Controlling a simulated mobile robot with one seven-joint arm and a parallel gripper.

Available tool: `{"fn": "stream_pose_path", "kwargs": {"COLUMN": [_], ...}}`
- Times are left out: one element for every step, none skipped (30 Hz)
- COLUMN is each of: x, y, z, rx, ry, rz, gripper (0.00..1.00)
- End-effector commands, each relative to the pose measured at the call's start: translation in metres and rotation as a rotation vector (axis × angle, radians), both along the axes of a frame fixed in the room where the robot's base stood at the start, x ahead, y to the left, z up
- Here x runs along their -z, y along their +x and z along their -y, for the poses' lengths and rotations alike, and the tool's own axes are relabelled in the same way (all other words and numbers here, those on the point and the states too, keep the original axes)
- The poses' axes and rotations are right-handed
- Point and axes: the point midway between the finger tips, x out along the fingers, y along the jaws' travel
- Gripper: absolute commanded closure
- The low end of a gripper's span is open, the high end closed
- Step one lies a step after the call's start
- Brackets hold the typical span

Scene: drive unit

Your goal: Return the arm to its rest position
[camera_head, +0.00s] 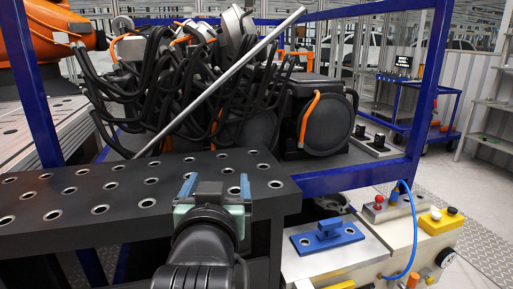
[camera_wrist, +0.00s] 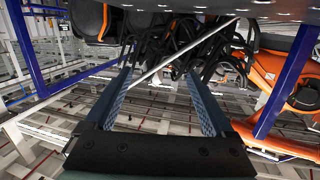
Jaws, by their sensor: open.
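My gripper (camera_head: 215,185) is in the lower middle of the head view, over the near edge of the black perforated table. Its two fingers are apart, and nothing shows between them. The wrist view also shows my gripper (camera_wrist: 160,72) open, with blue-grey fingers spread to left and right. My dark arm link comes up from the bottom edge of the head view behind it. The drive unit (camera_head: 325,125), with black rounded housings and many black cables, stands beyond the table. It appears upside down in the wrist view.
The black table (camera_head: 60,200) with round holes lies under and left of my gripper. A blue frame (camera_head: 345,179) surrounds the drive unit, and a slanted metal rod (camera_head: 225,80) crosses it. A cream fixture (camera_head: 380,235) with a blue block (camera_head: 327,236) stands right. An orange machine (camera_head: 60,30) is back left.

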Motion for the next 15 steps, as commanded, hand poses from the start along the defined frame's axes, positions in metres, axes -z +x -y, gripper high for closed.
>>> {"fn": "stream_pose_path", "kwargs": {"x": [-0.038,-0.059,-0.086,-0.106,-0.125,-0.149,-0.166,-0.183,-0.204,-0.218,-0.231,-0.247,-0.269,-0.281,-0.294], "y": [-0.01,-0.018,-0.03,-0.04,-0.052,-0.069,-0.083,-0.098,-0.119,-0.136,-0.154,-0.179,-0.174,-0.171,-0.17], "z": [0.015,0.021,0.029,0.035,0.04,0.046,0.05,0.054,0.058,0.06,0.062,0.064,0.062,0.061,0.061], "rx": [0.021,0.029,0.037,0.045,0.051,0.057,0.061,0.066,0.069,0.07,0.072,0.072,0.067,0.066,0.066], "ry": [0.004,0.006,0.008,0.009,0.007,0.005,0.003,0.001,-0.005,-0.008,-0.013,-0.021,-0.016,-0.015,-0.015], "rz": [0.124,0.194,0.288,0.358,0.426,0.518,0.586,0.653,0.743,0.809,0.875,0.963,0.95,0.94,0.938], "gripper": [0.12,0.12,0.12,0.12,0.12,0.12,0.12,0.12,0.12,0.12,0.12,0.12,0.12,0.12,0.12]}}
